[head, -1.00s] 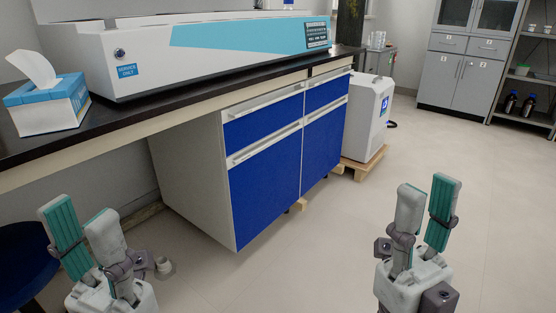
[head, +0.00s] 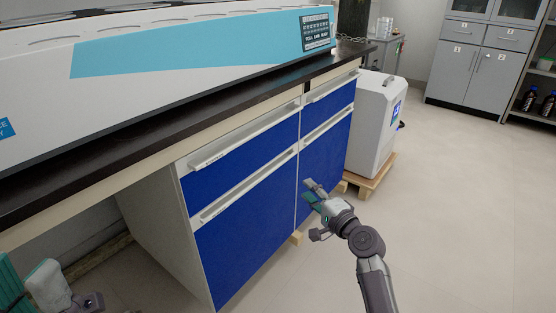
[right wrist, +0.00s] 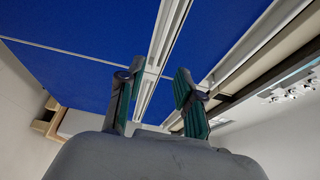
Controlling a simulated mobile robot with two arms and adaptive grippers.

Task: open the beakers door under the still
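The still (head: 200,60) is a long white unit with a light-blue band on a black-topped bench. Under it, a cabinet has a blue left door (head: 245,245) and a blue right door (head: 328,160), both shut, each with a white handle strip along its top edge. The handle labels are too small to read. My right gripper (head: 308,192) is open and empty, in front of the doors near their shared seam and below the handles. In the right wrist view its fingers (right wrist: 155,82) are apart before the blue panels. My left gripper (head: 30,278) is partly cut off at lower left, its fingers apart.
Two blue drawers, left (head: 245,155) and right (head: 330,97), sit above the doors. A white machine (head: 375,120) on a wooden pallet (head: 372,185) stands right of the cabinet. Grey cupboards (head: 470,75) stand at the back. The floor (head: 450,220) at right is clear.

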